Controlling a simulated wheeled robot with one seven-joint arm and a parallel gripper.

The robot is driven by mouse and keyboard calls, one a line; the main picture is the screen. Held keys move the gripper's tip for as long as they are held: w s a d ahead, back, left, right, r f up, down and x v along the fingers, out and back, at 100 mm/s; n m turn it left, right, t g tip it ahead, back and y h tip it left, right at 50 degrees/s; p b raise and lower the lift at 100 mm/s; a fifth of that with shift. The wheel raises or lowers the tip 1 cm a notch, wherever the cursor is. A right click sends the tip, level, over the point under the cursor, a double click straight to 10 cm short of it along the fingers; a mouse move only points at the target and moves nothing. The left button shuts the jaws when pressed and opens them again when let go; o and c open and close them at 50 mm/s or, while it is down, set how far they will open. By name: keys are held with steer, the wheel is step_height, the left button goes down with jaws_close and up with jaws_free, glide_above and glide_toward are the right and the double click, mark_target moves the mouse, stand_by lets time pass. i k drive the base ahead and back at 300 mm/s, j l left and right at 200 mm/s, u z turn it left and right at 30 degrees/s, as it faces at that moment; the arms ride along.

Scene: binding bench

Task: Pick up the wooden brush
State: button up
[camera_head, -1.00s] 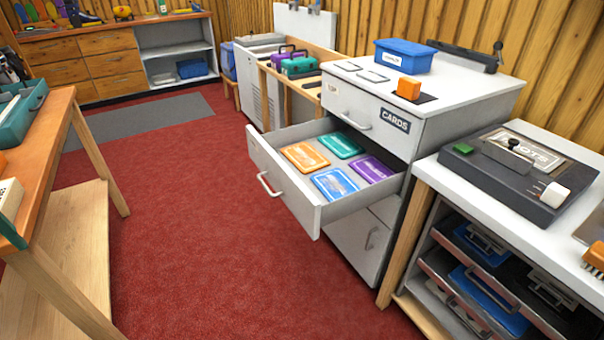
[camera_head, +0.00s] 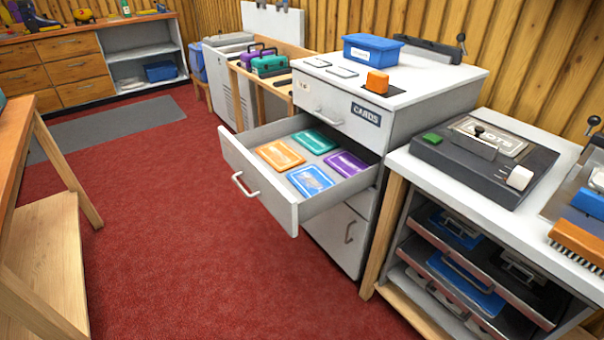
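A wooden brush (camera_head: 578,243) with an orange-brown wooden body and dark bristles lies on the white bench top at the right edge of the head view. Its right part is cut off by the picture's edge. A blue block (camera_head: 590,203) is just behind it; I cannot tell whether the two touch. My gripper is not in view.
An open drawer (camera_head: 262,204) with several colored card packs juts out from the white cabinet (camera_head: 400,92). A dark machine (camera_head: 484,160) stands on the white bench (camera_head: 440,180) left of the brush. A wooden table (camera_head: 15,150) is at left. Red carpet (camera_head: 190,240) between is clear.

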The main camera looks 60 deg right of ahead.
mark_target(586, 245)
steer(key=k, duration=0.85)
steer(key=k+z, duration=0.15)
steer(key=z, duration=0.3)
steer(key=k+z, duration=0.1)
steer(key=z, duration=0.4)
steer(key=k+l+z, duration=0.15)
steer(key=z, duration=0.3)
steer(key=i+j+z, duration=0.1)
steer(key=i+z, duration=0.35)
steer(key=i+j+z, duration=0.45)
steer(key=i, duration=0.4)
